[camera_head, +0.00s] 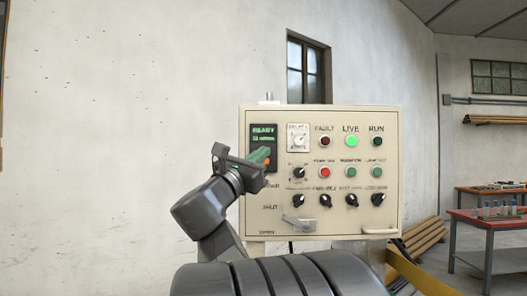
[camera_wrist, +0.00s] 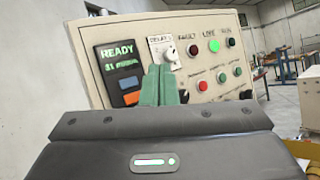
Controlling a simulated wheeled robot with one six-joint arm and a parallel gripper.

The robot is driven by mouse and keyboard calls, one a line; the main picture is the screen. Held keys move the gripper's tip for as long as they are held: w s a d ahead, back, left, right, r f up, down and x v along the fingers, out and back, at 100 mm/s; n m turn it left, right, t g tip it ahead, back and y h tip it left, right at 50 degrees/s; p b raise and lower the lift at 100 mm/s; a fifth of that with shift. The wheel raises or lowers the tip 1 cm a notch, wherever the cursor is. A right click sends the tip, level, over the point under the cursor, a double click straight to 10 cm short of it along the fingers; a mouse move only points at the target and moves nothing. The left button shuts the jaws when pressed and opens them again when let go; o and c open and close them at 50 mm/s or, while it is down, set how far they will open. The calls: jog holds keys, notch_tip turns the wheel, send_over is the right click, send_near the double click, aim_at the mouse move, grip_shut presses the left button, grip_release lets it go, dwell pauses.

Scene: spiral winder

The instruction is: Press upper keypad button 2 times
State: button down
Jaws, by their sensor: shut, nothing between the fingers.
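The cream control panel (camera_head: 325,222) faces me. At its upper left is a dark display unit (camera_wrist: 118,55) reading READY in green, also in the head view (camera_head: 263,130). Below the text, the wrist view shows a blue upper keypad button (camera_wrist: 127,82) and an orange lower button (camera_wrist: 131,97). In the head view my gripper hides most of this keypad. My gripper (camera_wrist: 159,70) is shut, its green fingers together and empty. It also shows in the head view (camera_head: 261,154), in front of the display unit. In the wrist view the fingertips appear right of the buttons; contact cannot be told.
A white selector dial (camera_head: 298,138) sits right of the display. A lit green LIVE lamp (camera_head: 351,141), a red button (camera_head: 325,172) and several black knobs fill the panel. A lever handle (camera_head: 298,224) sticks out low. Red tables (camera_head: 490,222) stand at far right.

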dwell(0.4)
jog(key=w+p, duration=0.2)
jog(key=w, duration=0.6)
jog(key=shift+w, duration=0.4)
jog(key=shift+w, duration=0.15)
dwell(1.7)
jog(key=shift+w, duration=0.3)
jog(key=shift+w, duration=0.4)
dwell(0.6)
jog(key=shift+s, duration=0.8)
